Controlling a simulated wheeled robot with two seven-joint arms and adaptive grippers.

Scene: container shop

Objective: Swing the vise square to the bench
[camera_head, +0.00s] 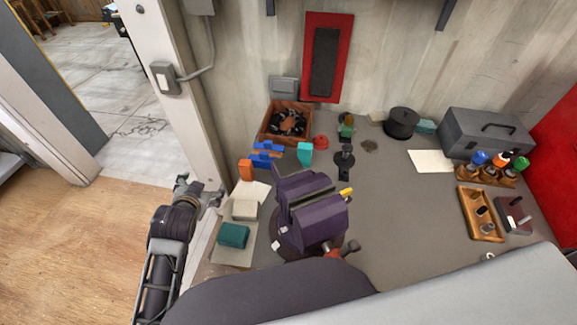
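The purple vise (318,218) stands on a round dark base near the front edge of the grey bench (390,215). My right gripper is not in view.
Sanding blocks (233,235) lie left of the vise, close to my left gripper. Behind it are blue and teal pieces, a wooden box (285,122) and a small black stand (344,160). A grey toolbox (485,133) and wooden trays (480,214) stand right. Bench right of the vise is clear.

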